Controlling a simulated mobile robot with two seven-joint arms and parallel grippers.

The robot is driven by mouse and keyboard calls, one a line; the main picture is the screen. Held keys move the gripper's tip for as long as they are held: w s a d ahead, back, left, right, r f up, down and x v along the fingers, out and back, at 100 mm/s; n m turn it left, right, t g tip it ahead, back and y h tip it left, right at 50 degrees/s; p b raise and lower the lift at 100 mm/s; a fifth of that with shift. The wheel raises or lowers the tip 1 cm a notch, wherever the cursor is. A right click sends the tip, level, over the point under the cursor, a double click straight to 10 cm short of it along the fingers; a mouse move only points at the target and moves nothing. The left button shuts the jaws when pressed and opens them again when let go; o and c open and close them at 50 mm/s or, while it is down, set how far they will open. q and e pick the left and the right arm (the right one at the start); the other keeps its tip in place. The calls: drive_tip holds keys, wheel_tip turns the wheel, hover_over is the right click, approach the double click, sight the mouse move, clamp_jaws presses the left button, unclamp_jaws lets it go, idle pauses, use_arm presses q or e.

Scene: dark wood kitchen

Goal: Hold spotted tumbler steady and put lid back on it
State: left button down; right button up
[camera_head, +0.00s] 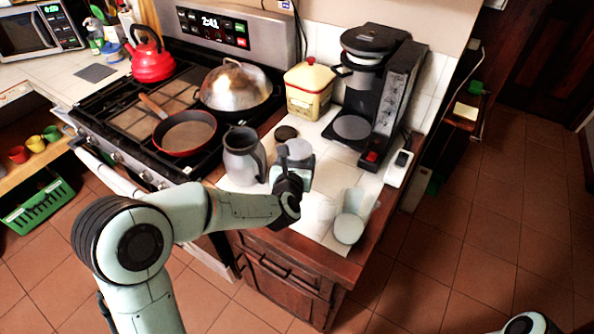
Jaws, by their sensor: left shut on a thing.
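My left gripper (291,185) is over the tiled counter and shut on a grey round-topped thing (298,151), partly hidden behind the gripper. No spots can be made out on it. A dark round disc (286,133), which may be a lid, lies just behind it. I cannot tell which one is the spotted tumbler. My right gripper is out of view.
A grey pitcher (243,158) stands close to the left of the gripper. A black coffee maker (372,95) and a yellow tin (308,92) stand behind. The stove with a red-rimmed pan (186,133) is at left. The counter (327,240) ends close in front.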

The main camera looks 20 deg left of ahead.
use_arm(q)
drive_tip(key=shift+f, duration=2)
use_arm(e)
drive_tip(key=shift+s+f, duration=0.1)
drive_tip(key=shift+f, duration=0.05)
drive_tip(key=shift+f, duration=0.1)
use_arm(q)
drive_tip(key=shift+f+b, duration=0.15)
drive_tip(key=shift+b, duration=0.15)
drive_tip(key=shift+c, duration=0.3)
unclamp_jaws()
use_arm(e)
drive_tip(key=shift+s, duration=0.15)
use_arm(q)
drive_tip(key=shift+s+r, duration=0.25)
drive_tip(key=b+v, duration=0.1)
drive_tip(key=v, duration=1)
drive_tip(key=shift+s+b, duration=0.3)
drive_tip(key=shift+b, duration=0.1)
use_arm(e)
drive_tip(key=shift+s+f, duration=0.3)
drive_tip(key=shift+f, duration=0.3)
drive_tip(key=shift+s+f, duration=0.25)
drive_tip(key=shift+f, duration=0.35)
